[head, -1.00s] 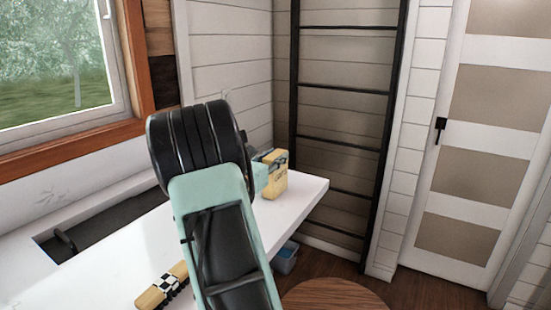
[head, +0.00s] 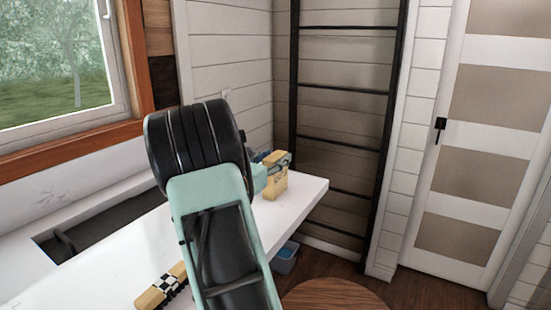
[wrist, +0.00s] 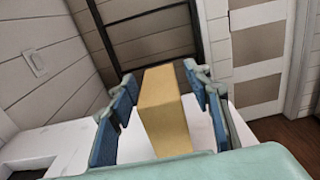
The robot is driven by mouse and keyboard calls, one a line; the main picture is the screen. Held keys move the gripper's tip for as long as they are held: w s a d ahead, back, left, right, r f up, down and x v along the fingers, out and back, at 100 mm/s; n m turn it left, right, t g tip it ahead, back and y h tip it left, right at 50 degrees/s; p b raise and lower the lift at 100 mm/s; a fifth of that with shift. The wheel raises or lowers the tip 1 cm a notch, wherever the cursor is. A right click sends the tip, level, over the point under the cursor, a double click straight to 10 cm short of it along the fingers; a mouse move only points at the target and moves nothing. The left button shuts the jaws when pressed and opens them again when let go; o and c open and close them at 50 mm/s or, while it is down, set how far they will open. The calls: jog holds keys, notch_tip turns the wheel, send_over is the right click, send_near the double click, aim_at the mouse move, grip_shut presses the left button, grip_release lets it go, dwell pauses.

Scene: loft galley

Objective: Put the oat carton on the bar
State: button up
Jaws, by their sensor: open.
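The oat carton, a tan-yellow box (head: 274,184), stands upright near the far end of the white counter. In the wrist view the carton (wrist: 165,118) stands between the two blue-padded fingers of my gripper (wrist: 164,88). The gripper is open, with one finger on each side and a visible gap on the left; on the right I cannot tell whether it touches. In the head view my gripper (head: 272,160) is at the carton's top, partly hidden by my arm. I cannot tell for certain which surface is the bar; the white counter (head: 308,188) bears the carton.
A dark sink (head: 90,232) is set in under the window. A round wooden table top (head: 335,296) and a blue bin (head: 286,258) are below the counter. A black ladder (head: 345,90) stands behind.

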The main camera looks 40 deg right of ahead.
jog(key=v, duration=1.1)
jog(key=shift+a+b, duration=0.25)
jog(key=shift+b, duration=0.15)
